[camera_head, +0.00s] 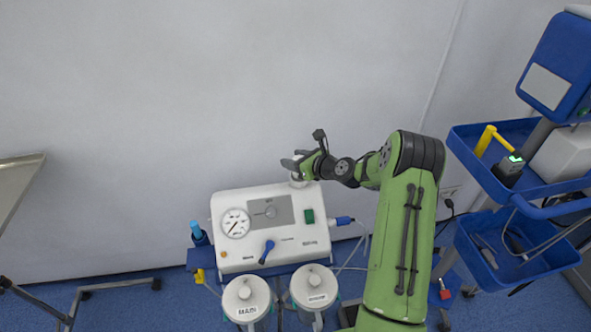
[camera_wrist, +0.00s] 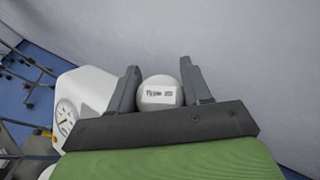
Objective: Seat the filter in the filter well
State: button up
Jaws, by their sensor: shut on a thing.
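My gripper (camera_head: 297,166) is above the back right top edge of the white suction unit (camera_head: 284,251). It is shut on a round white filter (camera_wrist: 159,92) with a printed label, of which "Type" is readable, seen between the two fingers in the wrist view. In the head view a small part of the filter (camera_head: 298,182) shows below the fingers, close to the unit's top edge. I cannot tell whether it touches the unit. I cannot make out the filter well; it may be hidden by the gripper or the unit.
The unit carries a dial gauge (camera_head: 236,223), a blue lever (camera_head: 267,251) and a green switch (camera_head: 309,216). Two lidded canisters, MAIN (camera_head: 246,298) and another (camera_head: 314,287), stand in front. Blue cart trays (camera_head: 482,143) are at the right. A plain wall is behind.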

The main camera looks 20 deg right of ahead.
notch_tip(320, 180, down, 3)
jog(key=shift+r, duration=0.2)
jog(key=o, duration=1)
jog(key=shift+o, duration=0.2)
